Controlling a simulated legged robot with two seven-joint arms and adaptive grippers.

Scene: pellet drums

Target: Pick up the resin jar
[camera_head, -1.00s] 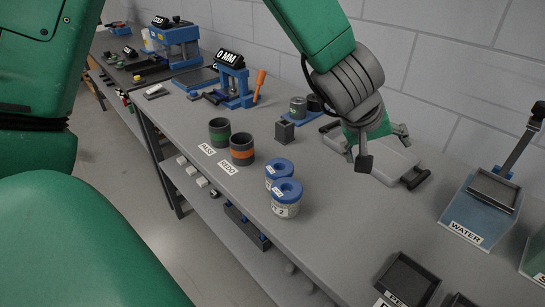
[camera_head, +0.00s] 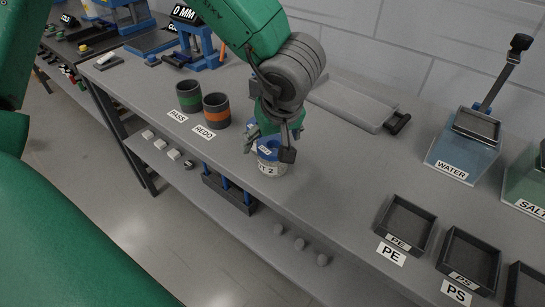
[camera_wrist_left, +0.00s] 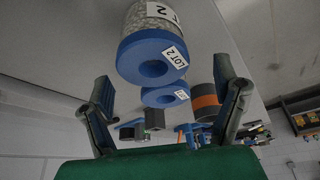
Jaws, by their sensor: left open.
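Two clear jars of pale pellets with blue ring-shaped lids stand on the grey bench. The front jar, LOT 2 (camera_head: 268,171), is partly covered by my left gripper (camera_head: 268,148), whose fingers are spread above and around its lid. In the left wrist view, the LOT 2 jar (camera_wrist_left: 150,55) shows large between and beyond the open fingers (camera_wrist_left: 168,97), with nothing held. The second jar (camera_wrist_left: 160,97) stands just behind it; in the head view it is mostly hidden by the gripper. Contact with the lid cannot be told. My right gripper is not in view.
A green-banded PASS cup (camera_head: 189,97) and an orange-banded REDO cup (camera_head: 216,111) stand left of the jars. A grey case (camera_head: 352,103) lies behind. The WATER tank (camera_head: 461,150) and the PE tray (camera_head: 405,226) are to the right. Bench between is clear.

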